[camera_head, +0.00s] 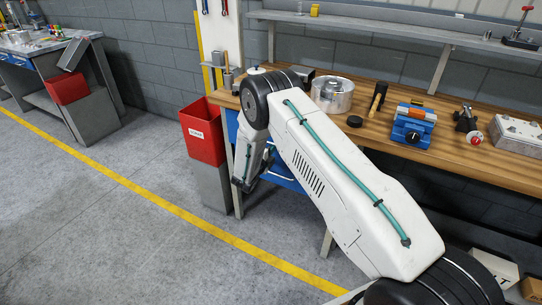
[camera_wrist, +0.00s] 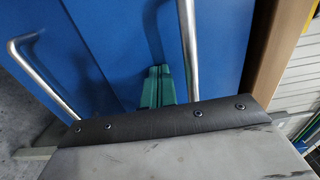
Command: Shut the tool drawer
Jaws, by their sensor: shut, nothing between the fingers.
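Blue drawer fronts (camera_wrist: 100,40) with silver bar handles fill much of the wrist view. One handle (camera_wrist: 45,80) is at the left and another (camera_wrist: 188,45) is right of centre. My gripper (camera_wrist: 157,82) shows as green fingertips together, with nothing between them, in front of the blue surface between the handles. Whether the tips touch it I cannot tell. In the head view the blue drawer unit (camera_head: 284,170) under the workbench is mostly hidden behind my arm. How far any drawer stands out is not clear.
The wooden workbench (camera_head: 460,155) carries a metal cylinder (camera_head: 332,95), a blue device (camera_head: 412,126) and other tools. A red bin (camera_head: 203,132) stands left of the bench. A second bench (camera_head: 50,62) is far left. Grey floor at the left is free.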

